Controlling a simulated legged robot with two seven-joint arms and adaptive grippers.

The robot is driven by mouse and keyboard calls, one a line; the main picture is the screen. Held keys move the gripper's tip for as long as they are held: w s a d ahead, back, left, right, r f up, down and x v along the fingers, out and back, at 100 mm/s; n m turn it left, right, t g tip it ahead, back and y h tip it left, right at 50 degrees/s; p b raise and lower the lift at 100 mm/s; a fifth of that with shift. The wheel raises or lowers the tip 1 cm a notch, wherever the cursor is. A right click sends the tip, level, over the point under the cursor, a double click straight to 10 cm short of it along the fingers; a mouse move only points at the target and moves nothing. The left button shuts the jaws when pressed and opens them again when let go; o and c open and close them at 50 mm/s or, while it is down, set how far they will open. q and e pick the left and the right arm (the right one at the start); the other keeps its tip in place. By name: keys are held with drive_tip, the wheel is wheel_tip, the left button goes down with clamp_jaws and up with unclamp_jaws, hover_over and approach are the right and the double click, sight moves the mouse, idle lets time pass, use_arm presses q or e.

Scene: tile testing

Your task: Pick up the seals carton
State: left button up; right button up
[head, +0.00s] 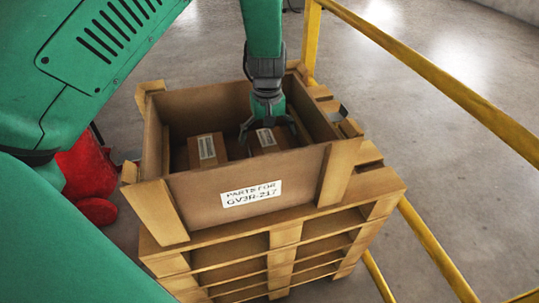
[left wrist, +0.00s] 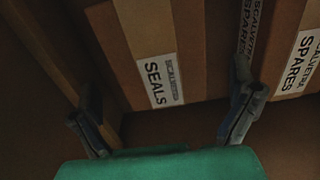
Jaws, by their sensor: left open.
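The seals carton (left wrist: 155,55) is brown with a white label reading SEALS in the left wrist view. My left gripper (left wrist: 162,108) is open, with one finger on either side of the carton's near part; I cannot tell whether either touches it. In the head view my left gripper (head: 270,130) points down inside a wooden crate (head: 190,200), over a labelled carton (head: 264,138). This appears to be the seals carton, but its label is too small to read there. My right gripper is not in view.
A spares carton (left wrist: 282,50) stands close beside the right finger. The head view shows another carton (head: 207,149) to the left. The crate's walls surround the gripper. The crate sits on stacked pallets (head: 285,240), with a yellow railing (head: 430,75) at the right.

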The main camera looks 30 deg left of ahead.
sight(269, 143)
use_arm(q)
drive_tip(key=shift+d+f+b, duration=0.15)
drive_tip(key=shift+f+b, duration=0.15)
drive_tip(key=shift+f, duration=1.1)
drive_tip(key=shift+d+f+b, duration=0.1)
drive_tip(key=shift+f+b, duration=0.15)
drive_tip(key=shift+f, duration=1.1)
drive_tip(key=c, duration=1.2)
drive_tip(key=shift+r, duration=0.1)
